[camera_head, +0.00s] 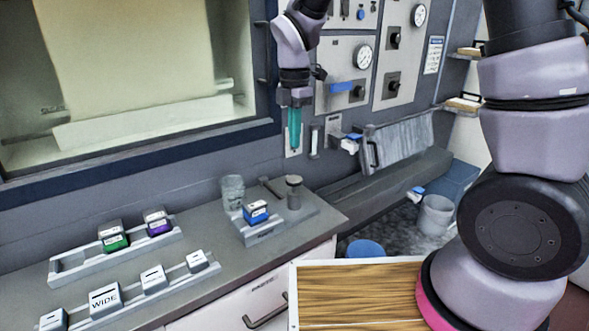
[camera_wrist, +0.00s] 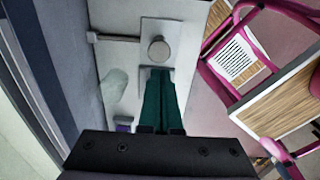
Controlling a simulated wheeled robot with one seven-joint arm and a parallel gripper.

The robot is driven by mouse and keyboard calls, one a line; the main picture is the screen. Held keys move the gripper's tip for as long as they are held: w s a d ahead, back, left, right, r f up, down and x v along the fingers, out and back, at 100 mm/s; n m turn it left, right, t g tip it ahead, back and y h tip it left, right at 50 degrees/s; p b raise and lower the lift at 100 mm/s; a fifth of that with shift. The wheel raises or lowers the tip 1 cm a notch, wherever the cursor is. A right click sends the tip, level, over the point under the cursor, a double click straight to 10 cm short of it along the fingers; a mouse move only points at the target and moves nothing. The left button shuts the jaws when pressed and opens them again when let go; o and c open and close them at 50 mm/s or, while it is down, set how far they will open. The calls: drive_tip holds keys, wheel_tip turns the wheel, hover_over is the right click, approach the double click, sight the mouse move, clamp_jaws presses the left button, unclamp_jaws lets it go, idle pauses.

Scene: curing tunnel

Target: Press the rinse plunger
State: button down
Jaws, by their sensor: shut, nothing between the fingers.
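A short post with a round cap, which looks like the rinse plunger (camera_head: 294,188), stands upright on a grey base at the right end of the counter. Its round top also shows in the wrist view (camera_wrist: 158,51). My gripper (camera_head: 294,150) is above it, with its teal fingers pointing down, shut and empty. In the head view there is a gap between the fingertips and the cap. In the wrist view the fingertips (camera_wrist: 161,73) appear just below the cap's edge, but I cannot judge the height there.
A clear glass (camera_head: 232,190) and a blue box (camera_head: 256,212) stand left of the post. Racks with a green box (camera_head: 114,238), a purple box (camera_head: 158,222) and several white blocks (camera_head: 105,299) lie farther left. A wall panel with gauges (camera_head: 345,72) rises behind.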

sight(295, 180)
wheel_tip(295, 180, down, 9)
drive_tip(key=shift+f, duration=0.1)
idle(0.4)
drive_tip(key=shift+f, duration=1.4)
drive_tip(key=shift+s, duration=0.1)
wheel_tip(295, 180, up, 14)
drive_tip(key=shift+r, duration=0.15)
drive_tip(key=shift+r, duration=0.1)
idle(0.5)
